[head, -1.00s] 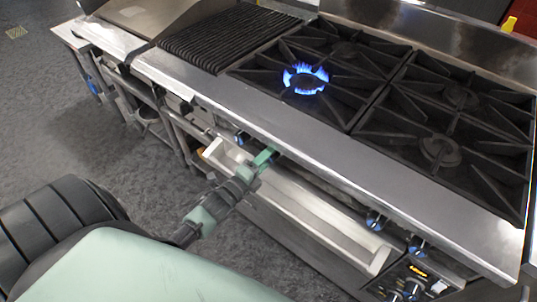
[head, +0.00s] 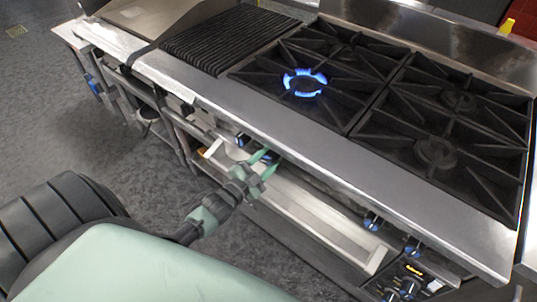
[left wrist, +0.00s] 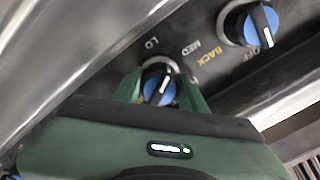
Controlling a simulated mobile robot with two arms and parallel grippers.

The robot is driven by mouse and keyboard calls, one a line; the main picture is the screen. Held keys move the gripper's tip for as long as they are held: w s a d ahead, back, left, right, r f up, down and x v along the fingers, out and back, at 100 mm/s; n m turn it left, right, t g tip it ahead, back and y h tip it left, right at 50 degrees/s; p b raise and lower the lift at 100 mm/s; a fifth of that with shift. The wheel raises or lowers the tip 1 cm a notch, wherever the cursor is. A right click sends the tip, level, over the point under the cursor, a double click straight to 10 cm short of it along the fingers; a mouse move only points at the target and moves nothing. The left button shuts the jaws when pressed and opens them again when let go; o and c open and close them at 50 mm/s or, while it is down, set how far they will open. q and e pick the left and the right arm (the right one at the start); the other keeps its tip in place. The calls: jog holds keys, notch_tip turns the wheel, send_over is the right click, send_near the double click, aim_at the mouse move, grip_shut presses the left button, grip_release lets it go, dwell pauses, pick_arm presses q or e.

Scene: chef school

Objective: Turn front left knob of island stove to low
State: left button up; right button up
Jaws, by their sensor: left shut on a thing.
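The stove (head: 305,135) has a lit burner (head: 305,83) at its front left, with a low blue flame. My left gripper (head: 266,163) is at the stove's front panel below that burner. In the left wrist view, a blue-faced knob (left wrist: 158,88) with a white pointer sits between the green fingers of my left gripper (left wrist: 160,92), which are shut on it. The labels LO and MED show above this knob. The gripper body hides the knob's lower part. My right gripper is not in view.
Another blue knob (left wrist: 252,24) sits beside the held one, near the labels OFF and BACK. More knobs (head: 372,221) line the panel to the right. A ribbed grill (head: 225,38) is left of the burners. A pale ledge (head: 310,215) runs below the panel. Grey floor is open at left.

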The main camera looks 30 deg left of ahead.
pick_arm(q)
jog(key=n, duration=0.3)
jog(key=shift+f+n, duration=0.1)
jog(key=shift+n, duration=0.3)
jog(key=shift+n+p, duration=0.35)
jog(key=shift+n, duration=1.65)
jog(key=shift+d, duration=0.1)
jog(key=o, duration=1.4)
jog(key=shift+c, duration=0.2)
jog(key=s, duration=0.8)
jog(key=shift+a+b, duration=0.35)
